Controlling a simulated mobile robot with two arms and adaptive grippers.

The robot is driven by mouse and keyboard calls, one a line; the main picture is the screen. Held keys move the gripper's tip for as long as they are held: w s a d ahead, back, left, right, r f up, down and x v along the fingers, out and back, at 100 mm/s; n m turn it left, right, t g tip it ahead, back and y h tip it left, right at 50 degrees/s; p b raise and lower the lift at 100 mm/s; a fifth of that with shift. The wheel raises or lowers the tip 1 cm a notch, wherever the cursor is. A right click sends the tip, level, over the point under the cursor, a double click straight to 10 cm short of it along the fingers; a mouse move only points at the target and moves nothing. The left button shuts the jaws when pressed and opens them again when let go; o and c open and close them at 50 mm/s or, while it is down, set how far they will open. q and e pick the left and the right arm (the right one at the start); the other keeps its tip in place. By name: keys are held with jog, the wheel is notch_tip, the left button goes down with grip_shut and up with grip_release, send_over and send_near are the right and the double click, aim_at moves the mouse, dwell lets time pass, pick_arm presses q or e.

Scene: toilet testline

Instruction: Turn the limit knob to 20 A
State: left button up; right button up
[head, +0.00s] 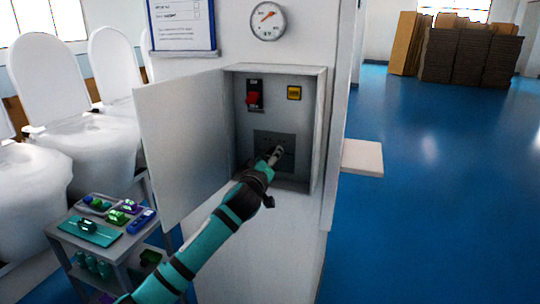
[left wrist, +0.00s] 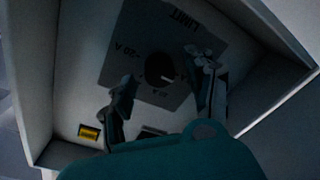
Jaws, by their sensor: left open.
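The limit knob (left wrist: 159,68) is a dark round knob on a grey plate (left wrist: 150,30) inside an open wall box. The plate reads LIMIT, with a "20 A" mark to the knob's left and another, unclear mark below it. A pale pointer line shows on the knob's right side, away from the 20 A mark. My left gripper (left wrist: 163,88) is open, with one finger on each side of the knob and gaps to it. In the head view my left gripper (head: 275,156) reaches into the box and hides the knob. My right gripper is out of view.
The box door (head: 182,145) stands open on the left. A red switch (head: 253,98) and a yellow-framed part (head: 294,93) sit above the plate. A gauge (head: 268,21) is above the box. A small cart (head: 75,235) with parts stands lower left.

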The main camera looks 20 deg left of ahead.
pick_arm(q)
jog(key=shift+w, duration=0.35)
jog(key=c, duration=1.1)
grip_shut()
